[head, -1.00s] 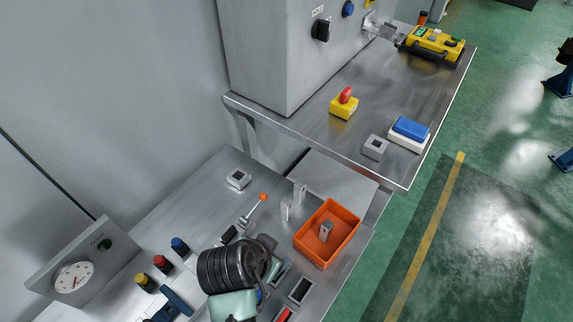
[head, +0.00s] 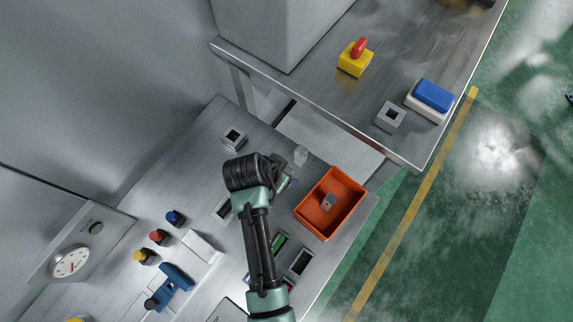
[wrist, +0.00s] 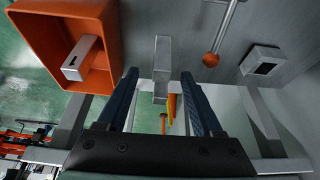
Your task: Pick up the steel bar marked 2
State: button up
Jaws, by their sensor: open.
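A second steel bar (head: 328,202) is inside the orange bin (head: 345,180). In the wrist view a steel bar (wrist: 162,52) lies in line with the gap between the fingertips of my gripper (wrist: 159,76), which are open with space on both sides of it. Whether they reach around it is unclear. The binned bar (wrist: 82,58) shows at upper left, with a dark slot in its end. I cannot read a number on any bar. My wrist partly hides the gripper in the head view.
A lever with an orange ball (wrist: 211,60) and a grey socket block (wrist: 263,61) are right of the fingers in the wrist view. The bin wall (wrist: 112,50) is close on the left. Coloured buttons (head: 158,238) and a blue clamp (head: 174,281) are left of my arm in the head view.

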jog(key=shift+x, duration=2.9)
jog(key=shift+r, duration=0.1)
grip_shut()
